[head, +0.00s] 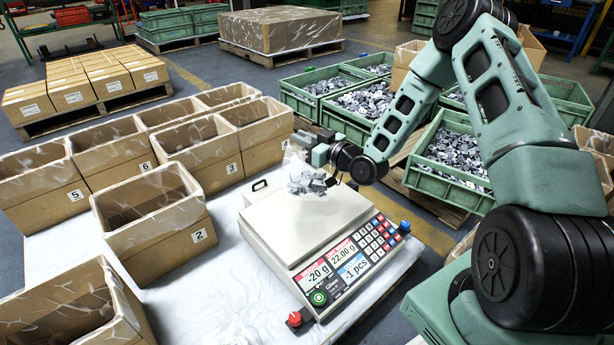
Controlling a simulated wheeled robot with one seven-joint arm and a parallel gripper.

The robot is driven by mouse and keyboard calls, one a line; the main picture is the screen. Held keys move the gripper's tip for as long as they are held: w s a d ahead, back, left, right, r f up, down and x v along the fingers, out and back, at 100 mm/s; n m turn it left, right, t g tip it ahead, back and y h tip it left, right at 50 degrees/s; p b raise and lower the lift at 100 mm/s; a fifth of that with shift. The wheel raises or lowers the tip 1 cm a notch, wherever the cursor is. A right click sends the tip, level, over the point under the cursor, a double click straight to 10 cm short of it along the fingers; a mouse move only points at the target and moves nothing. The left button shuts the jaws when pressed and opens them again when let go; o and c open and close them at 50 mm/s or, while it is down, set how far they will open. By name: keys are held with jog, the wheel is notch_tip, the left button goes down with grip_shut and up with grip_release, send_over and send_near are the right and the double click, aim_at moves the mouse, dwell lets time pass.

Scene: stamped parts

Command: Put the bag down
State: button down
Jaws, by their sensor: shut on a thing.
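A clear plastic bag (306,181) with grey stamped parts in it is in the head view, over the back part of the scale's pale plate. My gripper (313,163) is shut on the top of the bag, reaching in from the right. The bag hangs upright below the fingers. I cannot tell from this view whether its bottom touches the plate. The scale (300,228) stands on the white table; its displays read -20 g, 22.00 g and -1 pcs. The fingertips are small and partly hidden by the bag.
Several open cardboard boxes stand left of the scale, among them box 2 (155,215) and box 3 (195,155). Green crates (445,185) of grey parts stand behind and right. The white table (225,310) is bare in front of box 2.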

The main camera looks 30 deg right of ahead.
aim_at(303, 161)
notch_tip(303, 161, down, 7)
jog(key=b, duration=0.3)
jog(key=shift+f, duration=0.1)
jog(key=shift+f, duration=0.15)
jog(key=c, duration=1.4)
grip_release()
jog(key=shift+c, duration=0.2)
